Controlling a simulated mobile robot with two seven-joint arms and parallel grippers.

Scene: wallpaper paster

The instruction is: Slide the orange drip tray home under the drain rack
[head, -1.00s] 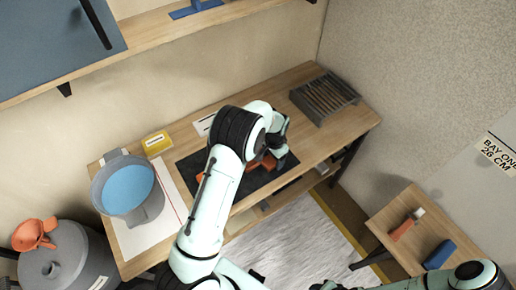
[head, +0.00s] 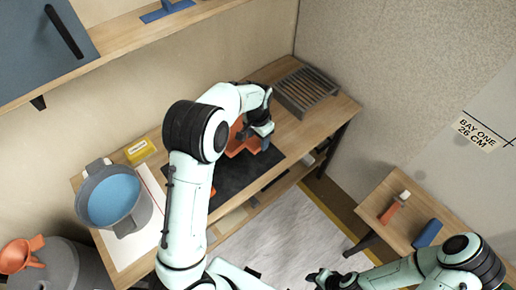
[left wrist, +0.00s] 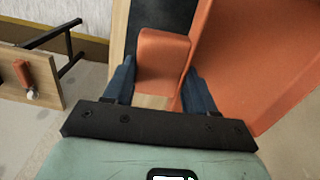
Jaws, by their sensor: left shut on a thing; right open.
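The orange drip tray (head: 238,146) is above or on the dark mat on the bench, partly hidden by my left arm. My left gripper (head: 264,130) is shut on its orange grip tab. In the left wrist view the tab (left wrist: 162,62) sits between the two blue fingers, with the tray's broad side (left wrist: 250,60) to the right. The grey slatted drain rack (head: 306,90) stands at the bench's far right end, up and right of the tray, with a gap between them. My right gripper (head: 322,276) is open and empty at the lower edge, away from the bench.
The dark mat (head: 235,178) lies mid-bench, with a small orange thing (head: 212,191) half hidden by my arm. A bucket of blue liquid (head: 112,198) and a yellow box (head: 140,150) stand left. A side table (head: 385,215) at right holds orange-handled and blue tools.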

